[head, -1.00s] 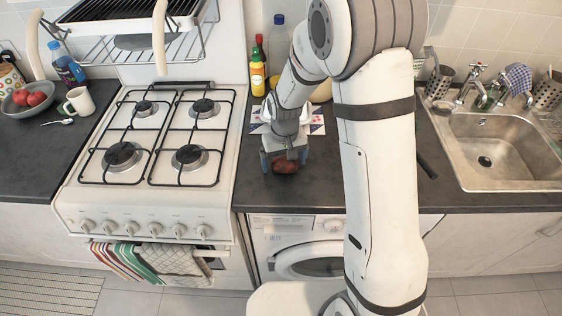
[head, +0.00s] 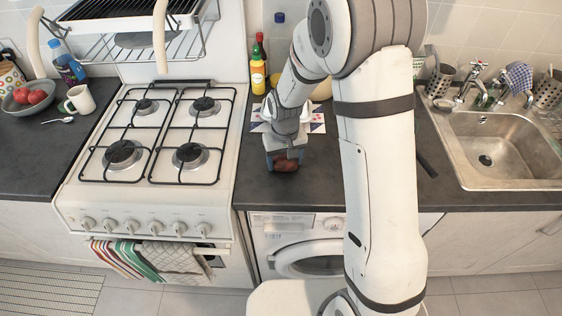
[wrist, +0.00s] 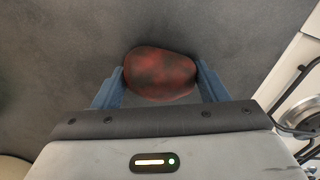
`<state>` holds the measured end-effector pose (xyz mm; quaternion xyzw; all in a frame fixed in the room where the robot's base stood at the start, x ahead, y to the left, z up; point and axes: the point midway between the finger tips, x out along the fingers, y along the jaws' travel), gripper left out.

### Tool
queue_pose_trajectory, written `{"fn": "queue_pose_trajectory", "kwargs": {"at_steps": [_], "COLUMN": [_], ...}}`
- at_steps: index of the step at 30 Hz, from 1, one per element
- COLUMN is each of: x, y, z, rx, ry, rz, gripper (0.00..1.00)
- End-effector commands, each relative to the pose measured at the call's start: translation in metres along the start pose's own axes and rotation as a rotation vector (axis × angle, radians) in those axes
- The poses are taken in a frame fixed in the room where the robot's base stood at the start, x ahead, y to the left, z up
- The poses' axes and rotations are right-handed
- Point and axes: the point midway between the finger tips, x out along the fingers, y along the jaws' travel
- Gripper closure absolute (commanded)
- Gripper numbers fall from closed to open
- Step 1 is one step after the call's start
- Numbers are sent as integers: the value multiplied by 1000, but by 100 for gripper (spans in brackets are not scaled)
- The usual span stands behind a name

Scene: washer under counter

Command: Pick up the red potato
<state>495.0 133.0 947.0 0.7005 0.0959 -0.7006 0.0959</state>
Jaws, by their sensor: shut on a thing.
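The red potato (head: 285,164) is a dark red-brown lump at the dark counter above the washing machine, left of my arm in the head view. In the wrist view the red potato (wrist: 160,74) lies between the two blue fingers. My gripper (head: 285,160) points down and is shut on the potato, with a finger on each side. It also shows in the wrist view (wrist: 160,80). I cannot tell whether the potato still touches the counter.
The gas stove (head: 165,140) stands just left, the sink (head: 500,150) right. A yellow bottle (head: 258,75) and a patterned card (head: 316,122) are behind my gripper. The counter's front strip is clear.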

Motion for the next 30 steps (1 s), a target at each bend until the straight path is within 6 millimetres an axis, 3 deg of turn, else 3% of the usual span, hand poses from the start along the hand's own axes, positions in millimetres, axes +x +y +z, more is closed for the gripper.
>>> {"fn": "queue_pose_trajectory", "kwargs": {"at_steps": [7,15,21,30], "x": [-12,-66,-94,-100], "y": [0,0,1,1], "z": [-1,-1,-1,0], "rx": [1,1,1,1], "ry": [4,6,3,0], "rz": [0,0,0,0], "gripper": [58,58,58,58]}}
